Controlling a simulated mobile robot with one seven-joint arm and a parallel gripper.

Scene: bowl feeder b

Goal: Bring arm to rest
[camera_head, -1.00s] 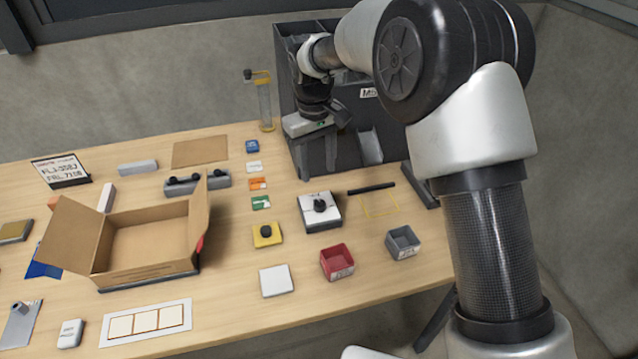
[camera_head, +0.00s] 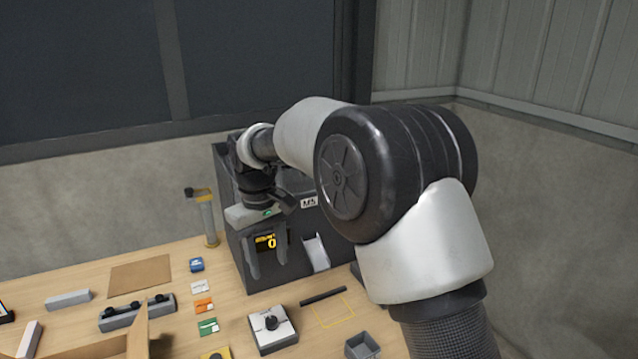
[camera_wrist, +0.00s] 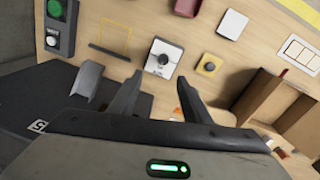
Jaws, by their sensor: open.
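My gripper (camera_head: 266,262) hangs in front of the dark feeder machine (camera_head: 225,185), fingers pointing down and apart, with nothing between them. In the wrist view my gripper (camera_wrist: 158,95) also shows two spread dark fingers with bare tabletop between their tips. My arm reaches in from the right and hides part of the feeder.
On the wooden table stand a white box with a black knob (camera_head: 272,328), a grey bin (camera_head: 362,346), coloured cards (camera_head: 204,305), a yellow-topped cylinder (camera_head: 207,220) and an open cardboard box (camera_head: 90,347). A button box (camera_wrist: 57,25) shows in the wrist view.

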